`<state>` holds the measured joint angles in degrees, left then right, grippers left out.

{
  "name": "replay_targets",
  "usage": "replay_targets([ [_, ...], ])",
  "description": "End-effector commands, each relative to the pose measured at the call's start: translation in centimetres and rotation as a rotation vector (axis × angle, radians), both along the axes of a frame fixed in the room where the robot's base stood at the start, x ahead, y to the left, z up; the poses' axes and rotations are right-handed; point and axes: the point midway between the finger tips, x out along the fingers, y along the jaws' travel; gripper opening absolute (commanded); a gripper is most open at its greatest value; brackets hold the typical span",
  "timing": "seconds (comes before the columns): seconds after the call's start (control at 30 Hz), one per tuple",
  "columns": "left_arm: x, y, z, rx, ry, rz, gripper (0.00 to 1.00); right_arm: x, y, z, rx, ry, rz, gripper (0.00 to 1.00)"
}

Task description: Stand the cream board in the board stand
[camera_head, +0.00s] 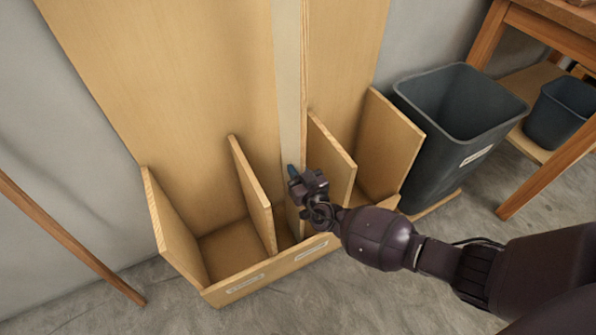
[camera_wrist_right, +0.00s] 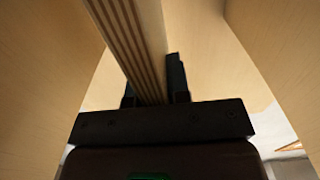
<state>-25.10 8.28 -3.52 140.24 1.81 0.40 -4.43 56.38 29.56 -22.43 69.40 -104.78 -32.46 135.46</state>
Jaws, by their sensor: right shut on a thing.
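The cream board (camera_head: 288,70) is a tall, narrow strip standing nearly upright against the back of the wooden board stand (camera_head: 265,274). Its lower part is between two dividers, in the narrow middle slot; its foot is partly hidden by my gripper, so I cannot tell whether it touches the floor of the slot. My right gripper (camera_head: 296,177) is shut on the board's lower part, in front of the slot. In the right wrist view, the board's layered, striped edge (camera_wrist_right: 128,40) runs between the dark fingers (camera_wrist_right: 155,90). My left gripper is not in view.
Dividers (camera_head: 253,195) and (camera_head: 332,158) flank the slot closely. Wider bays lie on both sides and look empty. A dark grey bin (camera_head: 455,115) stands right of the stand, near a wooden table (camera_head: 535,25). A thin wooden stick (camera_head: 75,245) leans at the left.

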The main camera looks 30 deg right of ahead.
Motion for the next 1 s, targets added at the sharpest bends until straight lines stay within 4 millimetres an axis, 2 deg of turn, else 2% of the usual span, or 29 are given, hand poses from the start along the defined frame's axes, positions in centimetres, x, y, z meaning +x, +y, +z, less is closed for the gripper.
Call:
replay_targets([
  [0.03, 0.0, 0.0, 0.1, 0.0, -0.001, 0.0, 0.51, 0.4, 0.0, 0.4, 0.0, -0.006, -0.001, 0.0],
  [1.0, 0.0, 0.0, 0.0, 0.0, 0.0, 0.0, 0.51, 3.5, 0.1, 0.1, -0.002, 0.039, -0.001, 0.0],
])
